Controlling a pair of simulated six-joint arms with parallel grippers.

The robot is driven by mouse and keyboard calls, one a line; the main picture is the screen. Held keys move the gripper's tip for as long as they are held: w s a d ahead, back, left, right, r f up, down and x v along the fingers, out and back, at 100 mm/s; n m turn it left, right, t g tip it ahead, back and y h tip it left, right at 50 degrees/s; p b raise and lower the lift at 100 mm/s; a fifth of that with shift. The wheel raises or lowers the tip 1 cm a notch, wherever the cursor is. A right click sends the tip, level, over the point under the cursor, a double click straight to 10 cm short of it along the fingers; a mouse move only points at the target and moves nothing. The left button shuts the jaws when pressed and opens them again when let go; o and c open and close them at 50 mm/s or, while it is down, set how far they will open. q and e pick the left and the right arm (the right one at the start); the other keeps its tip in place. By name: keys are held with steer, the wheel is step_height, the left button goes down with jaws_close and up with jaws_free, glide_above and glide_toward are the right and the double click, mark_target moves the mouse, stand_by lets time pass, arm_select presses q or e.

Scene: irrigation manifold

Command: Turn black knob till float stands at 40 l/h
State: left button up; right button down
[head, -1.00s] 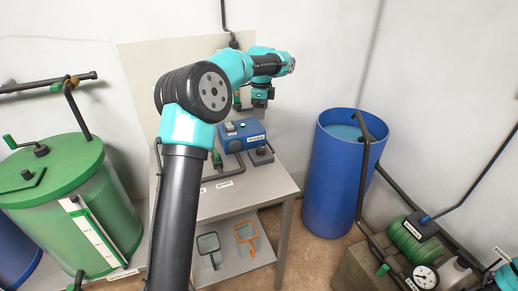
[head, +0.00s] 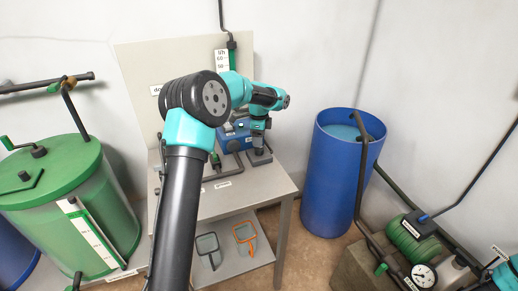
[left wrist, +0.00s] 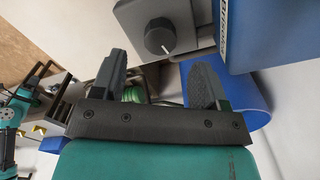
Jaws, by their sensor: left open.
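The black knob (left wrist: 160,37), round with a white pointer line, sits on a grey block in the left wrist view. My left gripper (left wrist: 160,68) is open, its two fingers apart, with the knob just beyond the fingertips and nothing between them. In the head view my left gripper (head: 259,148) hangs above the small grey block on the table and hides the knob. The l/h scale (head: 221,60) shows beside a green fitting, with 60 and 50 readable. My arm covers its lower part, and I cannot see the float. My right gripper is not in view.
A blue box (head: 236,138) stands close beside the knob block, also large in the left wrist view (left wrist: 265,35). Pipe fittings stand on the grey table (head: 205,210). A blue barrel (head: 338,190) stands right of the table, a green tank (head: 60,185) left.

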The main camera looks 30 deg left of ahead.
mark_target(259, 149)
arm_select(q)
steer(key=shift+f, duration=2.75)
steer(key=shift+c, duration=0.2)
steer(key=c, duration=0.9)
